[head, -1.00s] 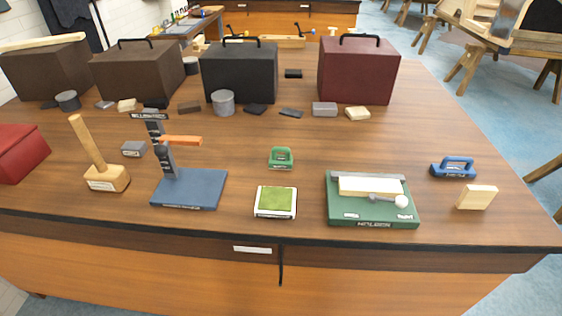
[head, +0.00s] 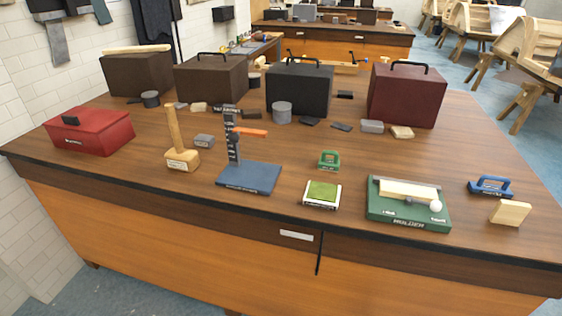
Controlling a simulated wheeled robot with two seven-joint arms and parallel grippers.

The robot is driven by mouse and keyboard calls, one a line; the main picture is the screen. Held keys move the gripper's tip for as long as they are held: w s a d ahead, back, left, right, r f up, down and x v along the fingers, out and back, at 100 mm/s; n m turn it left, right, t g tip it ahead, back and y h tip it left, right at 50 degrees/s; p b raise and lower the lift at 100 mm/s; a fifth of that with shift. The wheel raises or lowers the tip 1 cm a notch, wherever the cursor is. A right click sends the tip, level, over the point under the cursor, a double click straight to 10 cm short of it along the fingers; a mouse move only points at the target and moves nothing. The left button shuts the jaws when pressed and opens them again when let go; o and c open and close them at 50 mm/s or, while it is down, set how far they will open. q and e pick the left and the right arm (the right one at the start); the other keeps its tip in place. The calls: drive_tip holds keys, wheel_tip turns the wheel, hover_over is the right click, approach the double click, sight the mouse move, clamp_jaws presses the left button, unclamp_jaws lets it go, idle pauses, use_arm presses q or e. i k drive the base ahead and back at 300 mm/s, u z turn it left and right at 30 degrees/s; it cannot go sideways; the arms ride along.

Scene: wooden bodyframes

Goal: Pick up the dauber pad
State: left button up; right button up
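A flat square pad with a green top and a white surround (head: 322,194) lies near the table's front edge, right of the blue-based stand. It looks like the dauber pad, but its label is too small to read. A small green block with a handle (head: 329,160) stands just behind it. A blue block with a handle (head: 490,187) stands at the right. Neither of my grippers shows in the head view.
The green holder (head: 408,215) with a light wood block stands right of the pad. The blue-based stand (head: 248,178), wooden mallet (head: 181,160) and red box (head: 90,131) are to its left. Dark cases (head: 300,88) line the back. Bare tabletop surrounds the pad.

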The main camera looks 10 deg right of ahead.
sight(333, 165)
drive_tip(key=u, duration=0.4)
drive_tip(key=i, duration=0.8)
drive_tip(key=z, duration=2)
